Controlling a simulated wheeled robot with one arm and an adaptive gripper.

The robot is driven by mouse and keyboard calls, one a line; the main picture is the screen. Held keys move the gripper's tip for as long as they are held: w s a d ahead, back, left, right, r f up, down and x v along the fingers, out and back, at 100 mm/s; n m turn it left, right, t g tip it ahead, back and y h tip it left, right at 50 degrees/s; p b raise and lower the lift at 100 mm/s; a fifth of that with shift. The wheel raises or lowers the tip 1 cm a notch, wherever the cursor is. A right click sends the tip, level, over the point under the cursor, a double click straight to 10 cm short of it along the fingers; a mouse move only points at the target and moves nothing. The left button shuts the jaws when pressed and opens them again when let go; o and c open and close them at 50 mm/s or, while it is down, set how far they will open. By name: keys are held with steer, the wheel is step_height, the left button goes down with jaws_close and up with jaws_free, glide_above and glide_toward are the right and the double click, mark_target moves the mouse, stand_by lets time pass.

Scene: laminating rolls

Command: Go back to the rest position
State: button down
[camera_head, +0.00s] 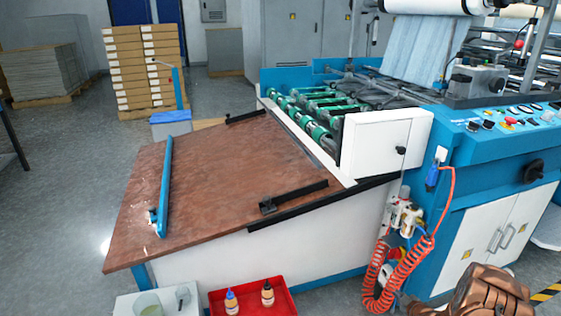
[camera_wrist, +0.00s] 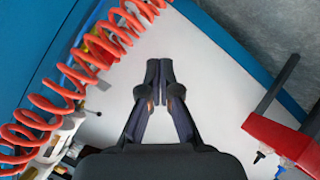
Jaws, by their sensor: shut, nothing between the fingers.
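My gripper (camera_wrist: 166,82) shows in the wrist view with its two dark fingers together and nothing between them. It is in front of a plain white panel (camera_wrist: 225,85) of the machine. In the head view the gripper itself is not visible; a brown, jointed part of my arm shows at the bottom right, in front of the blue and white machine (camera_head: 455,215).
An orange coiled hose (camera_head: 375,270) hangs from the machine's side; it also shows close by on the left in the wrist view (camera_wrist: 50,105). A red tray (camera_head: 285,312) with two bottles is at the bottom. A sloping brown table (camera_head: 220,190) stands left. Grey floor is open at far left.

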steer(key=a+r+m+g+h+p, duration=0.25)
steer(key=r+p, duration=0.35)
steer(key=r, duration=1.5)
steer(key=s+a+r+m+g+p, duration=0.1)
steer(key=s+a+r+g+p, duration=0.2)
steer(key=r, duration=0.6)
steer(key=s+a+r+m+g+p, duration=0.1)
steer(key=s+a+r+p, duration=0.25)
steer(key=s+r, duration=0.35)
steer(key=s+a+r+m+g+p, duration=0.1)
steer(key=s+a+r+g+p, duration=0.1)
steer(key=s+a+r, duration=0.3)
steer(key=s+a+r+m+g+y+p, duration=0.1)
steer(key=s+a+r+p, duration=0.4)
steer(key=s+r, duration=0.8)
steer(key=s+a+r+m+g+p, duration=0.3)
steer(key=s+a+r, duration=0.4)
steer(key=s, duration=1.3)
step_height(320, 180, up, 3)
steer(key=shift+r+g+y+p, duration=0.1)
steer(key=shift+g+y+p, duration=0.3)
steer(key=shift+g, duration=0.15)
steer(key=shift+s, duration=0.2)
